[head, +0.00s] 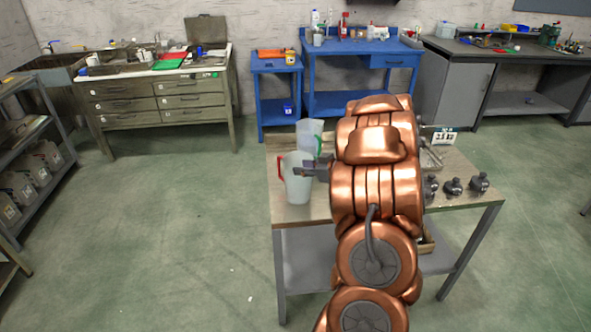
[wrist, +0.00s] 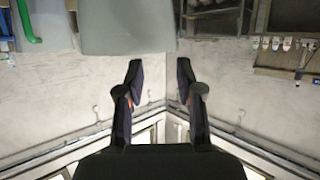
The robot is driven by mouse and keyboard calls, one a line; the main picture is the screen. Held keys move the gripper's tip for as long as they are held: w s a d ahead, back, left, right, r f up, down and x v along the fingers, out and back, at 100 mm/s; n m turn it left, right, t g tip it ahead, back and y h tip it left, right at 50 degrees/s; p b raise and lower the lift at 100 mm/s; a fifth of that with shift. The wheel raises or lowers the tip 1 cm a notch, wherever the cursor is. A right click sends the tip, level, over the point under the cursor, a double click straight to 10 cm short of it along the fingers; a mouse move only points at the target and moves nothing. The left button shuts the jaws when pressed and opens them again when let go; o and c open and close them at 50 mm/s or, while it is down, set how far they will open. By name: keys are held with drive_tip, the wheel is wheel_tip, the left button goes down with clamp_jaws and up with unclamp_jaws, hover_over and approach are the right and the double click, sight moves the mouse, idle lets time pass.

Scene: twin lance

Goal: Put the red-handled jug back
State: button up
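The red-handled jug (head: 298,180) is pale and translucent and stands upright at the left end of the workbench (head: 308,212). Its red handle faces left. A similar jug with a green handle (head: 309,130) stands just behind it. My gripper (head: 314,170) is at the right side of the red-handled jug; whether it touches is unclear. In the wrist view my gripper (wrist: 160,75) has its fingers apart with nothing between them. A pale jug body (wrist: 125,28), probably the red-handled one, lies past the fingertips, with a green handle (wrist: 27,24) to its left.
My arm covers the middle of the workbench. Several dark knobbed pieces (head: 453,186) stand at its right end, with a metal tray (head: 431,158) and a small sign (head: 444,138) behind. Blue tables (head: 345,102) stand farther back. The floor to the left is clear.

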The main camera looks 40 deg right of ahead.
drive_tip(key=shift+a+v, duration=0.25)
drive_tip(key=shift+v, duration=2.5)
drive_tip(key=w+d+r+m+g+h, duration=0.1)
drive_tip(key=w+d+r+g+h, duration=0.1)
drive_tip(key=w+r+h, duration=0.35)
drive_tip(key=s+a+r+m+g+h, duration=0.3)
drive_tip(key=s+a+r+g, duration=0.1)
drive_tip(key=a, duration=0.2)
drive_tip(key=s+a+f+n+g+y, duration=0.1)
drive_tip(key=s+a+f+g+y, duration=0.1)
drive_tip(key=s+a, duration=0.7)
drive_tip(key=s+a+f+g+y, duration=0.2)
drive_tip(key=s+a, duration=0.7)
drive_tip(key=a, duration=0.6)
drive_tip(key=s+a+f+n+g+y, duration=0.1)
drive_tip(key=s+a+g+y, duration=0.2)
drive_tip(key=s+a, duration=0.7)
drive_tip(key=shift+a+f+n+g, duration=0.3)
drive_tip(key=shift+a+f+g, duration=0.1)
drive_tip(key=shift+a+g, duration=0.65)
drive_tip(key=shift+d, duration=0.3)
